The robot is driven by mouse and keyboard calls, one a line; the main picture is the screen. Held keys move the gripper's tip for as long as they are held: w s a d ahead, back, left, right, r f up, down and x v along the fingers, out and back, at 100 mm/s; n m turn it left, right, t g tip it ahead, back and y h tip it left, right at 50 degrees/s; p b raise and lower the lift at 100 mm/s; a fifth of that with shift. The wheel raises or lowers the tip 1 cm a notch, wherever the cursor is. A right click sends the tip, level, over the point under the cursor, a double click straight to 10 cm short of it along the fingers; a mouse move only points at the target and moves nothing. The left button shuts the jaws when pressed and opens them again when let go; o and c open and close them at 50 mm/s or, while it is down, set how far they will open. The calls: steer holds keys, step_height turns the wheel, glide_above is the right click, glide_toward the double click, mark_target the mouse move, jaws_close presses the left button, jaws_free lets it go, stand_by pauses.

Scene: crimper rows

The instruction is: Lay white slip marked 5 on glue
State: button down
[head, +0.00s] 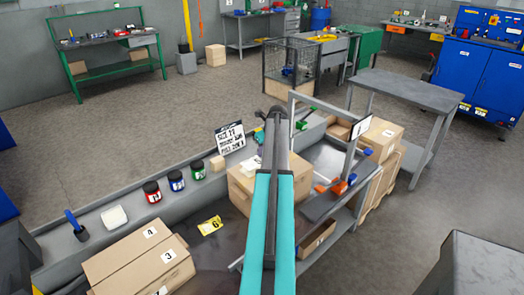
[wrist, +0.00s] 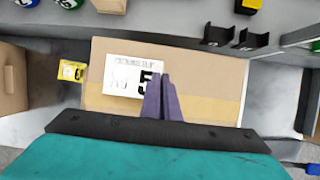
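The white slip marked 5 (wrist: 122,77) lies flat over the top of a cardboard box, slightly turned. In the head view it is a small white patch (head: 251,163) beside my arm. My gripper (wrist: 162,82) has its purple fingers together at the slip's right edge, overlapping the 5, and appears shut on it. Whether the slip touches the box is unclear. The box (wrist: 205,62) has a yellowish band (wrist: 215,108) across its top, in front of the slip. I cannot tell whether this band is glue; no other glue patch shows. In the head view my arm partly covers the box (head: 240,187).
A yellow slip marked 6 (wrist: 72,70) lies left of the box. Closed cartons (head: 140,255) stand front left. Several small jars (head: 176,181) line the bench's back ledge. A grey frame (head: 330,128) with a hanging tag rises to the right.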

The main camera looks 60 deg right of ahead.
steer(key=shift+f, duration=1.65)
steer(key=c, duration=1.9)
jaws_free()
steer(key=shift+c, duration=0.2)
steer(key=shift+r, duration=0.1)
steer(key=b+v, duration=0.3)
steer(key=v, duration=1)
steer(key=shift+s+r, duration=0.2)
steer(key=shift+r, duration=0.05)
